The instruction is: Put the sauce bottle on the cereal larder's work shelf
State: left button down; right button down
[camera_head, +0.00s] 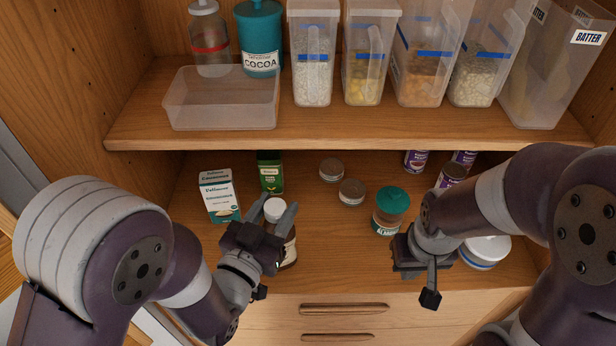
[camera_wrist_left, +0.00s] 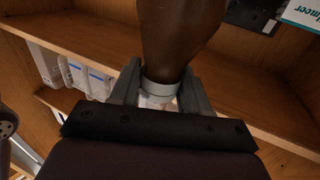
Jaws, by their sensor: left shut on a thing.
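The sauce bottle (camera_head: 288,250), dark brown with a white cap, is upright or nearly so at the front left of the larder's lower work shelf (camera_head: 322,235). My left gripper (camera_head: 274,213) is shut around its cap and neck end. In the left wrist view the brown bottle (camera_wrist_left: 175,38) extends away from between the fingers of my left gripper (camera_wrist_left: 160,92). I cannot tell whether its base touches the shelf, because the gripper hides part of it. My right gripper (camera_head: 429,285) is over the shelf's front right, apart from the bottle; its fingers are not clear.
A white-green carton (camera_head: 219,196), a green box (camera_head: 270,172), two small lidded tins (camera_head: 351,191), a green-lidded jar (camera_head: 390,210) and several cans (camera_head: 451,176) stand on the work shelf. The upper shelf (camera_head: 340,131) overhangs it. Bare wood lies around the middle front.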

pick_arm(q)
jog(key=f+p+x, duration=0.3)
jog(key=x, duration=1.2)
jog(key=shift+f, duration=0.35)
jog(key=c, duration=1)
grip_release()
jog(key=shift+f, duration=0.1)
jog(key=o, duration=0.5)
jog(key=shift+c, duration=0.2)
